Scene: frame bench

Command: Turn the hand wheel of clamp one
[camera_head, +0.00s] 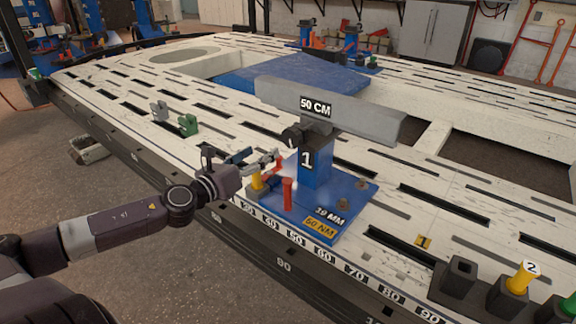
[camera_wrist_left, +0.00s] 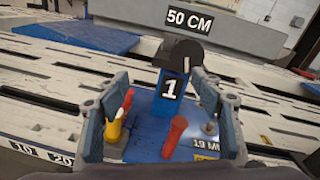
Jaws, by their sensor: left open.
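Clamp one is a blue post (camera_head: 313,172) marked 1, standing on a blue base plate (camera_head: 345,205) on the bench. A grey beam (camera_head: 335,108) labelled 50 CM lies across its top. A dark round part high on the post (camera_head: 292,136) looks like the hand wheel; it also shows in the wrist view (camera_wrist_left: 184,54). My left gripper (camera_head: 262,160) is open and empty, left of the post. In the wrist view its two fingers (camera_wrist_left: 158,82) stand apart, with the post and dark part between and beyond them. No contact with the wheel shows.
Red pegs (camera_head: 287,193) and a yellow peg (camera_head: 257,181) stand on the plate close to my left gripper. Grey and green blocks (camera_head: 187,124) sit on the slotted bench (camera_head: 130,105). A yellow piece marked 2 (camera_head: 523,278) stands at the right front.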

